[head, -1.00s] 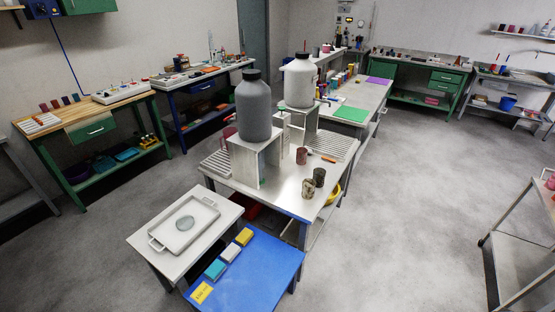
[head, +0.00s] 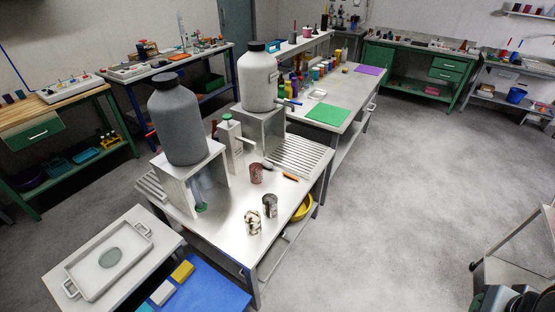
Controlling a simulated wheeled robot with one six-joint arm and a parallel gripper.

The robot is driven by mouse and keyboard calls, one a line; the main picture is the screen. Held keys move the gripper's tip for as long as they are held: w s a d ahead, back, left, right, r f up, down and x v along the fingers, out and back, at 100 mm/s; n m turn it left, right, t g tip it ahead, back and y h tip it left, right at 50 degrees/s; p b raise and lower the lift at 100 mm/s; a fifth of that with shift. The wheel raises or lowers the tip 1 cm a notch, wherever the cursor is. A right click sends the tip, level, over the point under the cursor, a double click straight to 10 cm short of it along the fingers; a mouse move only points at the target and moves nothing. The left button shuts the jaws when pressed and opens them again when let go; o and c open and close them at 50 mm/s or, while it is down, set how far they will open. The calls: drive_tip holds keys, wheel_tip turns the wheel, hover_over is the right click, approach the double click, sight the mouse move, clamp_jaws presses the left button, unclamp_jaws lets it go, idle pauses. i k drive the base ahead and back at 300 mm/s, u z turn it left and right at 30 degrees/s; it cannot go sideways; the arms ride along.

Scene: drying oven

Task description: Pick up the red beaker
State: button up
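A mottled dark red beaker (head: 256,173) stands upright on the metal-topped table (head: 228,212) in the middle of the head view. It stands behind two mottled grey-brown beakers, a left one (head: 253,222) and a right one (head: 270,205). All three are apart from one another. My gripper does not show in the view. Some dark rounded parts, perhaps of my own arm, show at the bottom right corner, but no fingers can be made out.
A large grey bottle (head: 176,120) and a white one (head: 259,80) stand on metal stands left of and behind the beakers. An orange-handled tool (head: 290,177) lies just right of the red beaker. A yellow bowl (head: 302,207) sits below the tabletop. Open floor (head: 400,210) lies to the right.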

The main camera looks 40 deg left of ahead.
sight(256, 170)
drive_tip(key=i, duration=2.55)
drive_tip(key=u, duration=3.6)
drive_tip(key=i, duration=1)
drive_tip(key=u, duration=0.05)
